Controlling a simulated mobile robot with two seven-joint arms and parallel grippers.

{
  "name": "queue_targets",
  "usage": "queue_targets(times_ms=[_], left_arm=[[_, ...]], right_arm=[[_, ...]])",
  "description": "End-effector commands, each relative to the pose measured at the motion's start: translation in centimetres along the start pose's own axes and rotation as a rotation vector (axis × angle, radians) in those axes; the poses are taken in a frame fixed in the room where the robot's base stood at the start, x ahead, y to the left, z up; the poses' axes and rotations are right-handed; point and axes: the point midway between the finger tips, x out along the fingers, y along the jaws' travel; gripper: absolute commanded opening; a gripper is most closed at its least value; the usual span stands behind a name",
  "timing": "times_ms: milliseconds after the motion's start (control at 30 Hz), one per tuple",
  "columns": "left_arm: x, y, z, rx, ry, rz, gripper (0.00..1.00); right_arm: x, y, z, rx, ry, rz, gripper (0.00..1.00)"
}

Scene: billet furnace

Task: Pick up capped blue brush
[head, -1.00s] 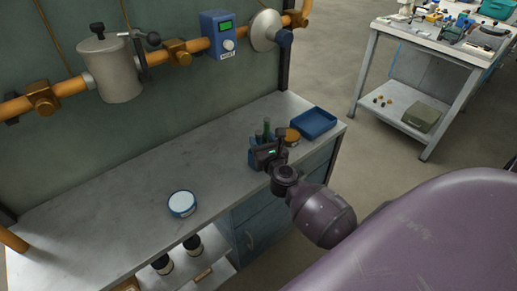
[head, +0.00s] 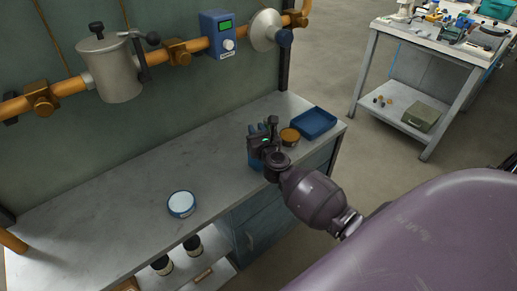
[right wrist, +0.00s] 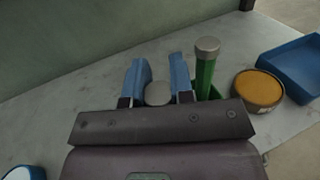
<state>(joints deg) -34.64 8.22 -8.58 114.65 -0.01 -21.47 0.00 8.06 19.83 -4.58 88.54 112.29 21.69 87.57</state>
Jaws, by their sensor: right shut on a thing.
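My left gripper is not in view.
An orange-topped round tin (head: 290,136) and a blue tray (head: 313,122) stand right of the gripper. A white-topped round tin (head: 181,204) is at the left on the grey bench (head: 120,215). A pipe with a valve and gauge runs behind. The bench's left part is mostly clear.

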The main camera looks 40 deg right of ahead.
Motion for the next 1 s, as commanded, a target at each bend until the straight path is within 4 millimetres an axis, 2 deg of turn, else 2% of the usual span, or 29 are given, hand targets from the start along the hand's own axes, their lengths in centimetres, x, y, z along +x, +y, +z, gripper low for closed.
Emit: queue_targets(times_ms=[267, 467, 567, 1000], left_arm=[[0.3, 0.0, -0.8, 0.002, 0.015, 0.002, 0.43], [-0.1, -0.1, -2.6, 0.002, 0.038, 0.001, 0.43], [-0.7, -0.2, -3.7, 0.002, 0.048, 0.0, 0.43], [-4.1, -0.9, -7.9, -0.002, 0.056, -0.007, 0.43]], right_arm=[[0.0, 0.0, 0.2, 0.001, -0.001, 0.0, 0.0], [0.1, 0.0, 2.3, 0.002, -0.006, 0.0, 0.0], [0.1, 0.0, 4.2, 0.003, -0.008, 0.0, 0.0], [0.0, 0.0, 14.9, 0.0, -0.005, 0.001, 0.0]])
